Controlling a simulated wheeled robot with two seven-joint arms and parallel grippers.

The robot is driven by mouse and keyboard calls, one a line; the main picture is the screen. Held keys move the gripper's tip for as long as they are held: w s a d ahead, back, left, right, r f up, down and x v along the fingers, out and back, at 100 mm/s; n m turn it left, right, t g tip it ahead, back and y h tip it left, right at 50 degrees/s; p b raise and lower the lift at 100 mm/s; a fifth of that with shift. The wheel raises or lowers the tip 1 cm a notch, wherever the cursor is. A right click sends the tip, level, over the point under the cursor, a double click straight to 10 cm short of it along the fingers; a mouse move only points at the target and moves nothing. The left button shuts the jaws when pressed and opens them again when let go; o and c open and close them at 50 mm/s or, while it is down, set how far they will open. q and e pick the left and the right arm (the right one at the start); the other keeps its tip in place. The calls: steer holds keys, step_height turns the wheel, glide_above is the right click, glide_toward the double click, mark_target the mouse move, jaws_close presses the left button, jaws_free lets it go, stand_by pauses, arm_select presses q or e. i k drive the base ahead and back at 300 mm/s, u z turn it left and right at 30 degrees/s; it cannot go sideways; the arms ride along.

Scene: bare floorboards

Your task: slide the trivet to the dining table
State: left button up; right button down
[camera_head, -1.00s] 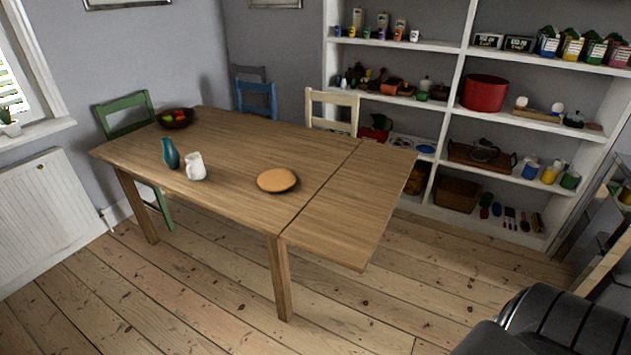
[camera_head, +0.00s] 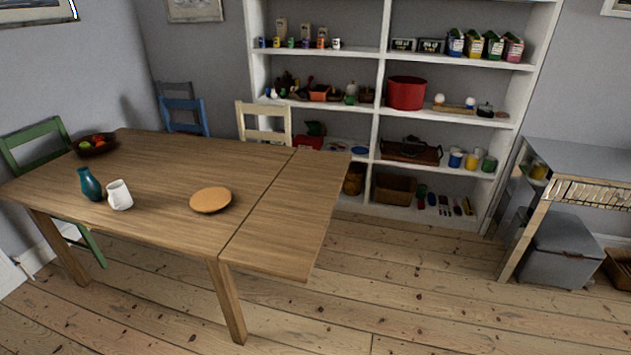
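A wooden dining table (camera_head: 160,219) stands at the left, with a leaf at its right end. A round, flat, orange-brown piece (camera_head: 211,200) that looks like the trivet lies on the table top, left of the seam to the leaf. A teal vase (camera_head: 89,184) and a white jug (camera_head: 119,195) stand upright to its left. A dark bowl of fruit (camera_head: 94,144) sits at the far left end of the table. Neither of my grippers shows in the head view.
A white shelf unit (camera_head: 381,125) full of small goods stands behind the table. Green (camera_head: 37,132), blue (camera_head: 186,117) and cream (camera_head: 264,122) chairs stand around the table. A grey box (camera_head: 560,250) sits under a wooden-framed stand at the right. The floorboards in front are clear.

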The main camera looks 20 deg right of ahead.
mark_target(212, 199)
steer(key=z, duration=1.65)
steer(key=i, duration=3.15)
steer(key=u, duration=4)
steer(key=i, duration=0.5)
steer(key=u, duration=0.05)
